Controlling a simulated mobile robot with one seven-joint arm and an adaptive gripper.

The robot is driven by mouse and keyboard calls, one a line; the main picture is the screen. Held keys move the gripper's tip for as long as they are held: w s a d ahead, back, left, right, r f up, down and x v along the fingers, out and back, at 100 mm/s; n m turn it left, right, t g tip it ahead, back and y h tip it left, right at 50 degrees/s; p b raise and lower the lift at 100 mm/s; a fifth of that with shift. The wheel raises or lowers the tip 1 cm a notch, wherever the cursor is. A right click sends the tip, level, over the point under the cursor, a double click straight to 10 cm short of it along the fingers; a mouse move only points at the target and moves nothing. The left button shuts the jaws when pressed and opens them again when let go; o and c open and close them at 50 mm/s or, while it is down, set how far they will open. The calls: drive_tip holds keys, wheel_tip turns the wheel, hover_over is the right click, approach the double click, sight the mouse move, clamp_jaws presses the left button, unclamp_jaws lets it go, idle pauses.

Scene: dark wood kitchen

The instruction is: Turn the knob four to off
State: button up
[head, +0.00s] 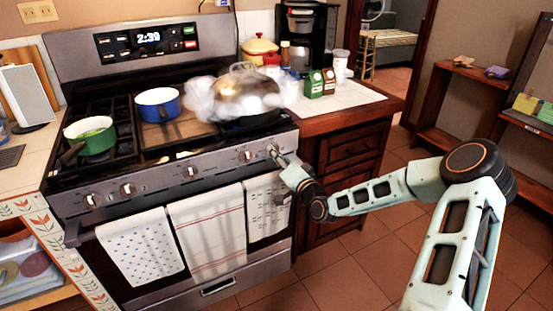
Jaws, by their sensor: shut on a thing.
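The stove's front panel (160,183) carries a row of several knobs. A knob (92,200) is at the far left, with another (127,189) beside it, one near the middle (189,172), and one right of the middle (247,156). My gripper (274,151) reaches the right end of the panel from the right and is shut on the rightmost knob there, which the fingers mostly hide. The knob's exact angle is too small to tell. A steaming lidded pan (245,98) stands on the right burners.
A green pot (90,137) and a blue pot (157,105) stand on the stove. Towels (205,232) hang on the oven handle below the panel. A wooden cabinet (350,150) with jars and a coffee maker (300,38) stands right of the stove. Tiled floor is free in front.

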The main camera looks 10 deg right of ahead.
drive_tip(key=m, duration=0.3)
drive_tip(key=shift+r+m+b, duration=0.1)
drive_tip(key=shift+m+b, duration=0.25)
drive_tip(key=shift+m, duration=0.05)
drive_tip(key=shift+d+r+m+b, duration=0.1)
drive_tip(key=shift+m+b, duration=0.2)
drive_tip(key=shift+m, duration=1.7)
drive_tip(key=o, duration=1.2)
drive_tip(key=shift+c, duration=0.2)
drive_tip(key=v, duration=1.2)
